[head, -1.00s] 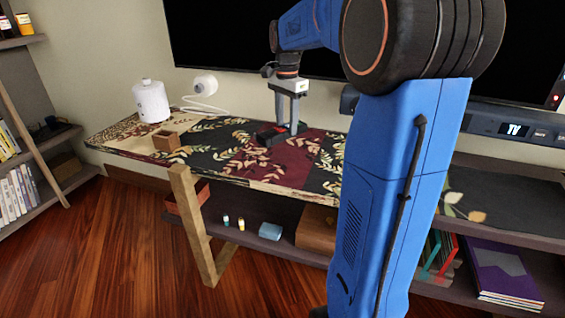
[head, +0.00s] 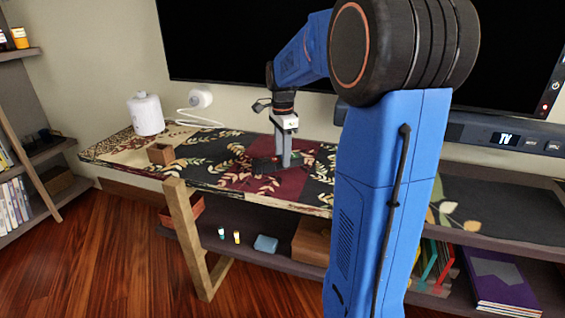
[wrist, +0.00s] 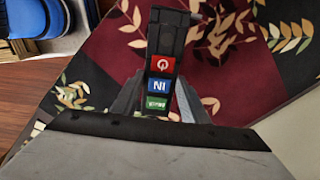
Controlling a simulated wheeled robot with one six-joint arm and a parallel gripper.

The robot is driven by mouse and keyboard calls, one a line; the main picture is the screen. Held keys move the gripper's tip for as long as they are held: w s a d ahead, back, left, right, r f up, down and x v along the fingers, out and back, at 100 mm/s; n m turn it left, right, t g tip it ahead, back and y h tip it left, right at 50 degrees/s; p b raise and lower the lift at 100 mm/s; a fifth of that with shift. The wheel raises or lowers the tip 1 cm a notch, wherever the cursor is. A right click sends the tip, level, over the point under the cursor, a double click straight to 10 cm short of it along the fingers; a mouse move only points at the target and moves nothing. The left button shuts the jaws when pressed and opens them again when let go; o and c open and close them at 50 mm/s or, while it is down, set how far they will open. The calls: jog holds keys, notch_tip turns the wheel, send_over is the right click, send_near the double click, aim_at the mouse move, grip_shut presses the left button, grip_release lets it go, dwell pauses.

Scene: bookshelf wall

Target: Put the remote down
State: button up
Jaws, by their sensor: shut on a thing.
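The remote (wrist: 160,70) is black with a red, a blue and a green button, and it sits between the fingers of my gripper (wrist: 158,108) in the wrist view. My gripper is shut on it. In the head view my gripper (head: 284,163) is at the patterned tabletop (head: 215,178), over its dark red patch. The remote (head: 265,165) shows there as a small dark shape low beside the fingers. I cannot tell whether it touches the tabletop.
A white round device (head: 201,97) with a cable is behind. A large TV (head: 240,50) hangs above. The cloth around the gripper is clear.

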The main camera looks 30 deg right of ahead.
jog(key=shift+f, duration=1.55)
jog(key=shift+f, duration=0.1)
jog(key=o, duration=1.2)
jog(key=shift+c, duration=0.2)
notch_tip(320, 180, up, 11)
jog(key=shift+f, duration=0.1)
jog(key=s+a+n+t, duration=0.2)
jog(key=s+a+n, duration=0.7)
jog(key=s+a, duration=0.3)
jog(key=s+a+f+n+t, duration=0.1)
jog(key=s+f+n, duration=0.3)
jog(key=s, duration=0.4)
jog(key=s+a+f+n+t, duration=0.1)
jog(key=s+a+f+n, duration=0.3)
jog(key=s+n, duration=0.3)
jog(key=shift+s+a+f+t, duration=0.35)
jog(key=shift+s+f+t, duration=0.05)
jog(key=shift+f, duration=0.4)
